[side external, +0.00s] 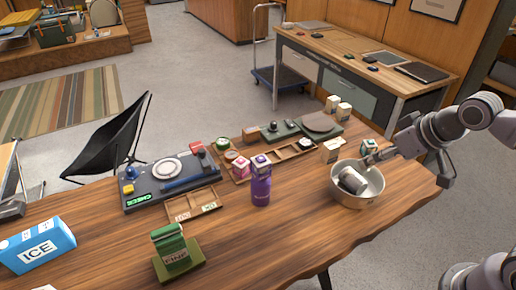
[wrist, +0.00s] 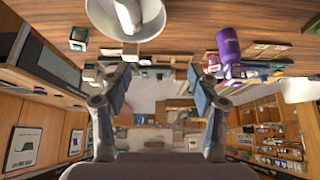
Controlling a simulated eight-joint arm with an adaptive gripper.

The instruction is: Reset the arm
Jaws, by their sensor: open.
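A grey and white cylinder (side external: 352,181) lies tilted inside the bowl. The bowl also shows at the top of the wrist view (wrist: 155,22), with the pale cylinder (wrist: 127,15) in it.
A purple bottle (side external: 260,188) stands left of the bowl. Small boxes (side external: 332,150) and trays (side external: 292,152) lie behind it. The table's front right is clear.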

